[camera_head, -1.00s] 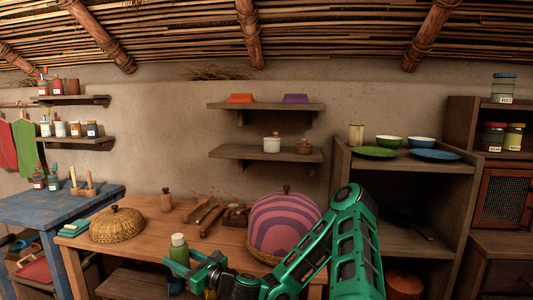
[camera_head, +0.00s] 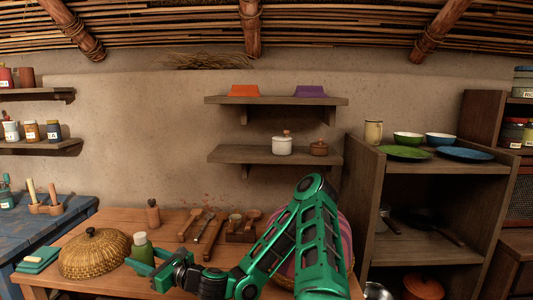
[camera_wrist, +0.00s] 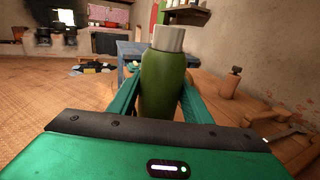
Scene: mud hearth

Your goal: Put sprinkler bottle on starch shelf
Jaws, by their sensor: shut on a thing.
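The sprinkler bottle (camera_head: 141,250) is green with a pale cap and is upright. On the left wall are an upper shelf (camera_head: 45,95) and a lower shelf (camera_head: 50,146), the lower one with several small labelled jars. On the middle wall are an upper shelf (camera_head: 276,101) and a lower shelf (camera_head: 235,155). I cannot tell which is the starch shelf.
The wooden table (camera_head: 110,218) holds a woven dome (camera_head: 93,254), green cloths (camera_head: 38,259) and wooden tools (camera_head: 205,228). A blue table (camera_head: 45,228) stands at left. An open cabinet (camera_head: 440,178) with plates and bowls stands at right. My arm hides much of the striped dome.

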